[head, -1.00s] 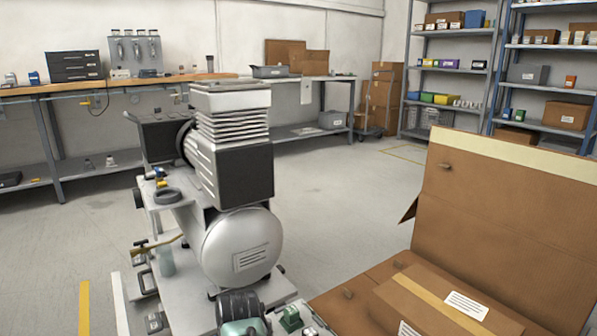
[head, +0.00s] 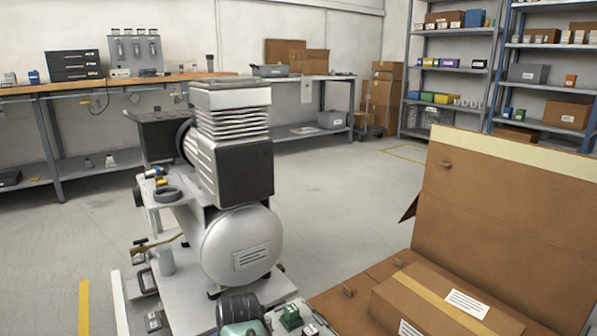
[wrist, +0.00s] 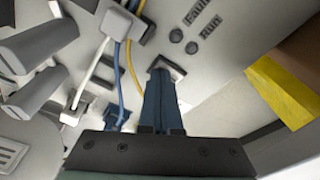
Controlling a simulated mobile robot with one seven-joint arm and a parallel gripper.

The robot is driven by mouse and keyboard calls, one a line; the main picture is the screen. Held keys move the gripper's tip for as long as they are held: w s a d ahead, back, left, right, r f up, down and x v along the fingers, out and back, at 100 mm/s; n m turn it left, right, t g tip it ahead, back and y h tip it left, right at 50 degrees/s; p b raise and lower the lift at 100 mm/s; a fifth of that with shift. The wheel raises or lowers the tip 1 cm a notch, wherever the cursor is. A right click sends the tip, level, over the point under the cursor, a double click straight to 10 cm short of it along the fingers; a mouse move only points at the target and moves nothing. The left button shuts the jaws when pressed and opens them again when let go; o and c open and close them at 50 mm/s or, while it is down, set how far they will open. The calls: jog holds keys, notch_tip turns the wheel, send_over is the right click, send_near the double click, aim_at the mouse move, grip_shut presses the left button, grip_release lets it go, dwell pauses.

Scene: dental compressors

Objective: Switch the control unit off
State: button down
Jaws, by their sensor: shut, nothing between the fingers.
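The control unit (wrist: 225,80) shows in the wrist view as a light grey panel with the printed words "Fault" and "Run". A round dark indicator (wrist: 176,35) sits beside "Fault" and another (wrist: 192,47) beside "Run". A small square switch-like part with a pale frame (wrist: 178,70) lies below them, mostly covered by my fingertips. My gripper (wrist: 160,78) is shut and empty, its dark blue fingers together over that part. I cannot tell whether they touch it, nor the switch's position. I cannot make out my gripper or this panel in the head view.
Blue, yellow and white cables (wrist: 121,80) run left of my fingers. A yellow-edged block (wrist: 280,92) is at the right. In the head view, a compressor (head: 240,245) stands mid-floor, with an open cardboard box (head: 510,215) at right. Benches and shelves line the back.

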notch_tip(320, 180, up, 7)
jog(key=p, duration=0.7)
